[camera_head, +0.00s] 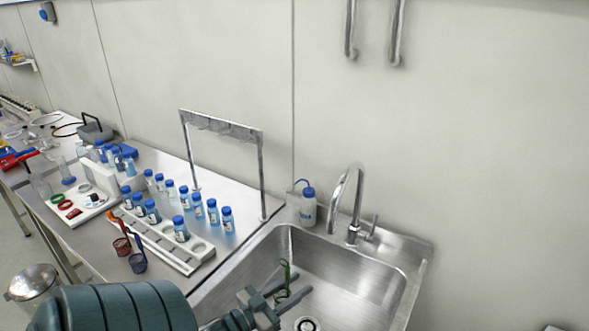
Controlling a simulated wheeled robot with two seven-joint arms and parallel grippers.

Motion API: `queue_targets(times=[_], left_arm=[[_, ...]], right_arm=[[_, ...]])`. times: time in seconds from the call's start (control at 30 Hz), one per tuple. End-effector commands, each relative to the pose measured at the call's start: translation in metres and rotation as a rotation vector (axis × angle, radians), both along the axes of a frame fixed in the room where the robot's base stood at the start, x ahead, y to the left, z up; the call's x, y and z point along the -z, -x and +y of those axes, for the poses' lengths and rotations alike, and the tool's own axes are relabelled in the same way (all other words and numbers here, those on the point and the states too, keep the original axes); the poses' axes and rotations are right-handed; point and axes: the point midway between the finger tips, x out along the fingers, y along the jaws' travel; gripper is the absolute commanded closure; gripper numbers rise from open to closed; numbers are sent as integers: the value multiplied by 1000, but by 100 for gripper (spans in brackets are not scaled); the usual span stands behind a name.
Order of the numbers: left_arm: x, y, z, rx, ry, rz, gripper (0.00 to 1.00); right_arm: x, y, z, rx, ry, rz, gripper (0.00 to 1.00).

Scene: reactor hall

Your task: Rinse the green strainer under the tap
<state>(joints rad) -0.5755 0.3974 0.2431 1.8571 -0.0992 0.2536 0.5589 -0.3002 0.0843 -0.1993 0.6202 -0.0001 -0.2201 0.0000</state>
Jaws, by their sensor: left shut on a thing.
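The green strainer (284,268) is in my left gripper (277,297), which is shut on it. The gripper holds it over the sink (345,268), in the left part of the basin as seen here. The strainer's lower part is partly hidden by the gripper, and I cannot tell whether it touches the basin. The tap (353,205) stands behind the basin, with its curved spout to the right of and beyond the strainer. I cannot make out any water running. My right gripper is not in view.
A wash bottle (308,207) stands beside the tap. A white rack (160,240) and several blue-capped bottles stand on the bench left of the sink. A metal rail frame (225,128) rises behind.

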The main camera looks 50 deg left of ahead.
Motion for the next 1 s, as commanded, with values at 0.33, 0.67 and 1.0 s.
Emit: queue_targets(times=[0.33,0.67,1.0], left_arm=[[5,-21,-2,1,0,-2,87],[11,-47,-5,2,-1,-2,87],[16,-74,-8,1,0,-1,87]], right_arm=[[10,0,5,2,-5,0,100],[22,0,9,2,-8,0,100],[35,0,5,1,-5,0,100]])
